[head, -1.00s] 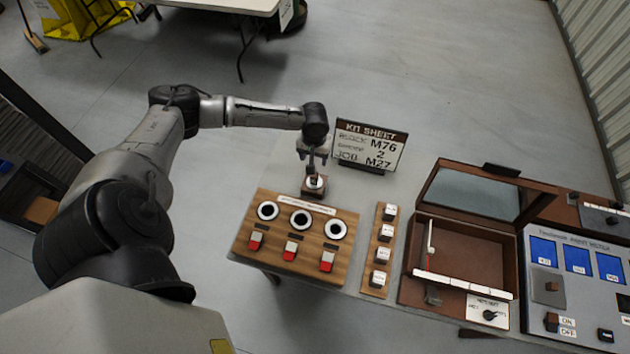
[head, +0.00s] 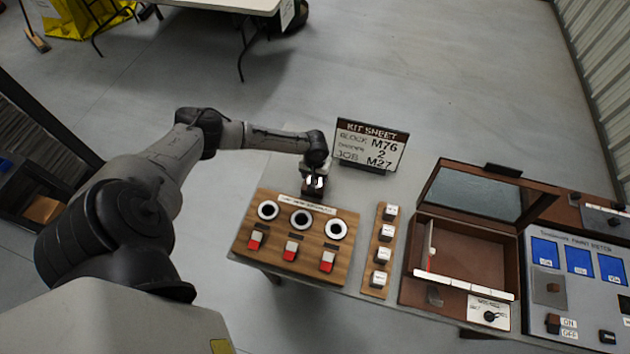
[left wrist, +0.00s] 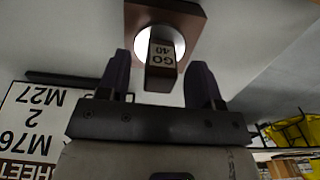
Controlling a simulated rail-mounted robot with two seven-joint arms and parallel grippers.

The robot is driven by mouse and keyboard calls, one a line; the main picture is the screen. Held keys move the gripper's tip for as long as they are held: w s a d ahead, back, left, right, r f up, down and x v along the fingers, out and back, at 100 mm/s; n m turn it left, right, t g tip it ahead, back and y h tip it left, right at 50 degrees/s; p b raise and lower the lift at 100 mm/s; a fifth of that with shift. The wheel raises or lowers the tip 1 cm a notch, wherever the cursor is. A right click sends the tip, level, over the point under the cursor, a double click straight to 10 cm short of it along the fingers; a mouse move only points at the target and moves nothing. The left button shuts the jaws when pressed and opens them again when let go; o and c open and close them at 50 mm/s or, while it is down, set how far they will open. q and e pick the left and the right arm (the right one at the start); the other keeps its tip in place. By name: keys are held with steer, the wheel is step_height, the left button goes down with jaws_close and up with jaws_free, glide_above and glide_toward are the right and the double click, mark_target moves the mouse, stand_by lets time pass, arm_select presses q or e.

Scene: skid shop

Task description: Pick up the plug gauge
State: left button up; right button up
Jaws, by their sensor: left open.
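The plug gauge (left wrist: 161,62) is a dark block with a tan label reading "GO 40". In the left wrist view it stands out from a white ring on a square brown base (left wrist: 192,22). My left gripper (left wrist: 160,84) is open, with one dark finger on each side of the gauge and a visible gap to each. In the head view my left gripper (head: 314,172) is over the small stand behind the wooden board, and it hides most of the gauge. My right gripper is in neither view.
A wooden board (head: 248,222) with three white rings and red-tipped pieces lies just in front. The kit sheet sign (head: 370,146) stands close on the right. A strip of white blocks (head: 376,262), an open brown case (head: 462,248) and a blue-screened panel (head: 590,290) fill the right.

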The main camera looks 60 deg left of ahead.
arm_select(q)
steer(key=shift+f, duration=0.3)
jaws_close()
stand_by(0.4)
